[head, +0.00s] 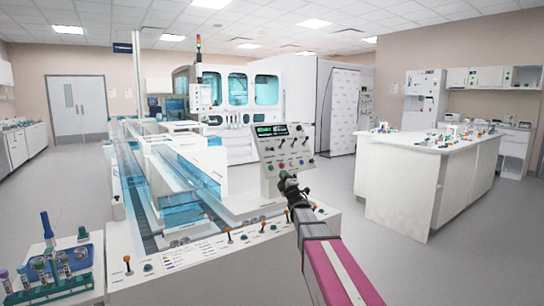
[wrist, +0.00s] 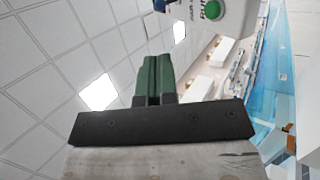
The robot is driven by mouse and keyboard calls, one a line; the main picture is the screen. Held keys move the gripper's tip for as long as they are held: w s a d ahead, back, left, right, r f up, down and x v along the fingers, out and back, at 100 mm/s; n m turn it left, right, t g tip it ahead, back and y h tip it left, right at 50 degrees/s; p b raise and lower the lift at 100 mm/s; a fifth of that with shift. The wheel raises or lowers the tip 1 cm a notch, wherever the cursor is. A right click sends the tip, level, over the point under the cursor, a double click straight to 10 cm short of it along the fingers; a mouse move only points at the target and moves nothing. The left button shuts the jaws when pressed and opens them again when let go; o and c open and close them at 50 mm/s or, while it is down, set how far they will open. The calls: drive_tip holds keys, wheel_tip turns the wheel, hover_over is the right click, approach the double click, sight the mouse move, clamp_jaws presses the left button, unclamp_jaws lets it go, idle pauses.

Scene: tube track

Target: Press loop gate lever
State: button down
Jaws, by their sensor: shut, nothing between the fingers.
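My gripper (head: 286,178) is in front of the lower part of the upright control panel (head: 268,147), above the right part of the white track deck. In the wrist view its green fingers (wrist: 154,78) are pressed together and empty. Several orange-knobbed levers stand on the front of the deck, among them one at the left (head: 127,262) and one near the middle (head: 229,232). Their labels are too small to read, so I cannot tell which is the loop gate lever. A green button (wrist: 211,10) on a white panel shows beyond the fingertips; contact cannot be told.
Blue clear track covers (head: 190,180) run back along the deck. A rack of capped tubes (head: 50,280) stands at the front left. A white island bench (head: 410,190) with small items is at the right. The floor between deck and bench is clear.

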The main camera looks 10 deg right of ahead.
sight(273, 150)
drive_tip(key=x, duration=1.4)
drive_tip(key=shift+a, duration=0.1)
drive_tip(key=shift+r, duration=0.15)
